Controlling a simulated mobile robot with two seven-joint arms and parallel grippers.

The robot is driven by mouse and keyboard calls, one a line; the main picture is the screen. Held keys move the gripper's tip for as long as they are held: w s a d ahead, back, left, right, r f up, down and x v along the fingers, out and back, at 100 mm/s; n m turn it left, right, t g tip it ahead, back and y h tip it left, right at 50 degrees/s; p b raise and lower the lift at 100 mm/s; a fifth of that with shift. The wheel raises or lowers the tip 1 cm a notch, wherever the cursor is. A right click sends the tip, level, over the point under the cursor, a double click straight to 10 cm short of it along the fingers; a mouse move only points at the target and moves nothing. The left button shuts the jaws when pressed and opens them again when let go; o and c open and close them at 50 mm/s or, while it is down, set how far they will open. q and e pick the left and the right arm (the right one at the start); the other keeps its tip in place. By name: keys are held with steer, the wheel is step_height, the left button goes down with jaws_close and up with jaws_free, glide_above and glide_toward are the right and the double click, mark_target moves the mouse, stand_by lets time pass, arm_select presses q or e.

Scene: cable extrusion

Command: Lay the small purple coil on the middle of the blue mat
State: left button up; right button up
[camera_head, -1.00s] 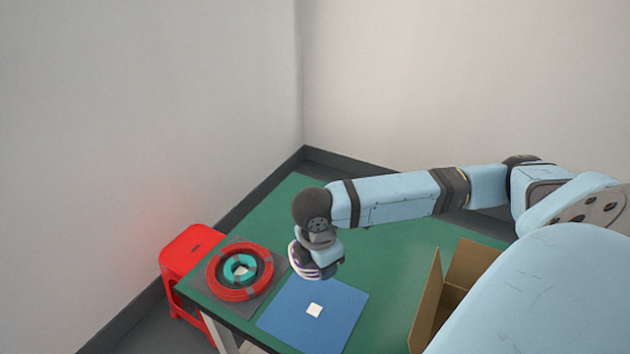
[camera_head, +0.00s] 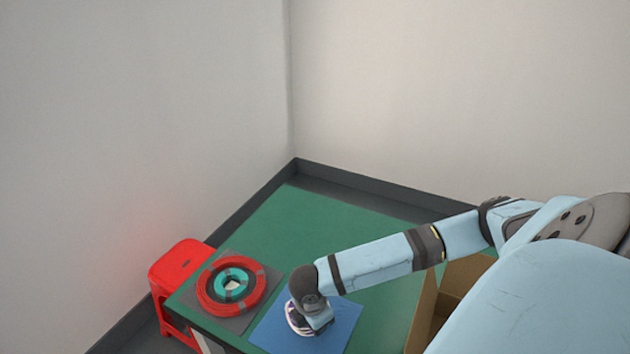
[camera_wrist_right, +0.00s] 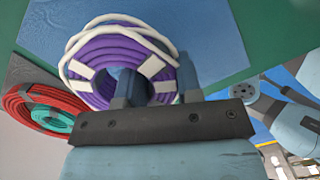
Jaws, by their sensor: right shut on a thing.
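The small purple coil (camera_wrist_right: 112,52), with white bands and a loose white strand around it, is held in my right gripper (camera_wrist_right: 155,88). One finger is inside the coil's hole and the other is outside its edge. In the head view the right gripper (camera_head: 311,318) is over the blue mat (camera_head: 347,315), and only a sliver of the coil shows beside it. I cannot tell whether the coil touches the mat. The mat's middle, with its white square, is hidden under the gripper. My left gripper is not in view.
A red coil (camera_head: 207,291) with a teal coil (camera_head: 221,279) inside it lies on a grey mat (camera_head: 266,293), left of the blue mat. A cardboard box (camera_head: 424,312) stands to the right. A red stool (camera_head: 177,262) is beside the green table (camera_head: 310,228).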

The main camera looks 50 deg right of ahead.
steer(key=shift+f, duration=1.35)
steer(key=o, duration=1)
steer(key=shift+f, duration=0.1)
steer(key=shift+c, duration=0.2)
steer(key=r, duration=0.4)
steer(key=a+r, duration=0.1)
steer(key=r, duration=0.7)
steer(key=shift+w+a+r+p, duration=0.15)
steer(key=shift+a+p, duration=0.05)
steer(key=shift+p, duration=0.1)
